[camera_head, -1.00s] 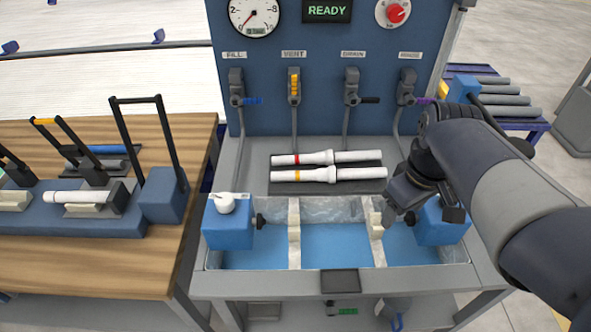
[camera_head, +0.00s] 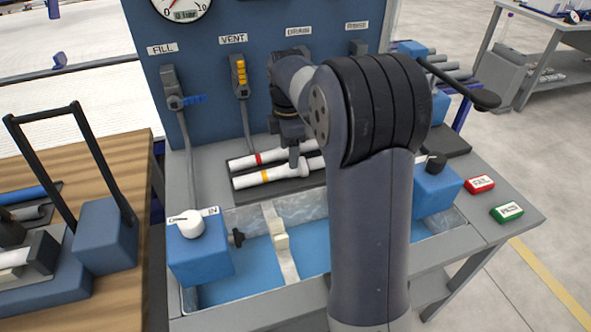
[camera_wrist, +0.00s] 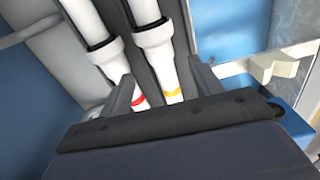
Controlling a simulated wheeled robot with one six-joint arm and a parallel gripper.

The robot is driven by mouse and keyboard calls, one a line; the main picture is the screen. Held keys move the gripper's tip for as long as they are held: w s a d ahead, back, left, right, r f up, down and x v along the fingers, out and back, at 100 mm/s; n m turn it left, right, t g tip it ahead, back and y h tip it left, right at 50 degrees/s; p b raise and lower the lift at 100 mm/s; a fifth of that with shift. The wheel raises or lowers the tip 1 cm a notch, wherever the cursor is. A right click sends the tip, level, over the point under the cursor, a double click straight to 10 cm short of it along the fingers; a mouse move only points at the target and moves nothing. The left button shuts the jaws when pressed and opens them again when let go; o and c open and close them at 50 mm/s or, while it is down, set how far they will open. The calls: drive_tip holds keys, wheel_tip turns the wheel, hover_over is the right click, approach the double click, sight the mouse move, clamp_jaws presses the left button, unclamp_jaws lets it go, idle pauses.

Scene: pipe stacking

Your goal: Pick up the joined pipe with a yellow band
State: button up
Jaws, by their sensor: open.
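The joined white pipe with a yellow band (camera_head: 279,173) lies on a dark rack on the bench, in front of a similar white pipe with a red band (camera_head: 272,155). In the wrist view, the yellow-banded pipe (camera_wrist: 158,48) and the red-banded pipe (camera_wrist: 104,52) lie side by side, each with a wider socket. My gripper (camera_head: 296,158) is over the pipes; in the wrist view its open fingers (camera_wrist: 168,88) stand wide apart, with parts of both pipes showing between them. I cannot tell how far above the pipes the fingertips are. My arm hides the pipes' right ends in the head view.
A water tank (camera_head: 240,216) with pale supports stands in front of the pipes. A blue block with a white knob (camera_head: 190,224) is at its left. The blue panel with valve levers (camera_head: 150,90) rises behind.

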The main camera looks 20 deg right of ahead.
sight(286, 167)
drive_tip(key=f, duration=0.4)
drive_tip(key=f+b, duration=0.1)
drive_tip(key=f, duration=0.1)
drive_tip(key=shift+a, duration=0.4)
drive_tip(key=shift+r, duration=0.1)
drive_tip(key=shift+c, duration=0.5)
